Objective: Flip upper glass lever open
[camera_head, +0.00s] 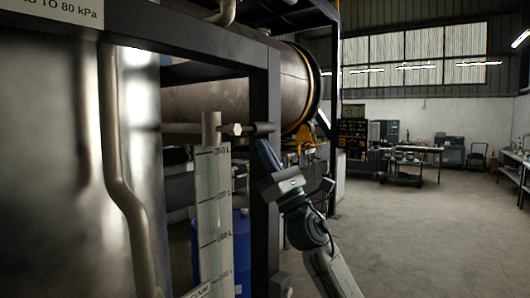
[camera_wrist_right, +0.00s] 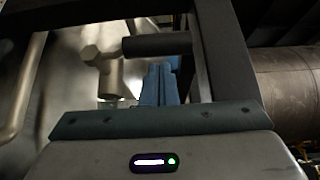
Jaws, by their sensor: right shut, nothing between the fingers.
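The upper glass lever (camera_head: 261,128) is a dark round handle lying level. It points right from a metal valve body (camera_head: 211,130) at the top of the scaled level gauge (camera_head: 215,215). In the right wrist view the lever (camera_wrist_right: 158,44) extends right from the pale valve body (camera_wrist_right: 104,68). My right gripper (camera_head: 265,146) is shut and empty, with its blue fingers just below the lever. The fingers (camera_wrist_right: 158,74) also show just under the lever in the wrist view. I cannot tell whether they touch it. My left gripper is out of view.
A dark frame post (camera_head: 260,210) stands close to my right gripper, behind the gauge. A large horizontal cylinder (camera_head: 240,90) lies behind. A blue drum (camera_head: 241,245) stands low behind the gauge. The floor (camera_head: 430,230) to the right is open, with workbenches farther back.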

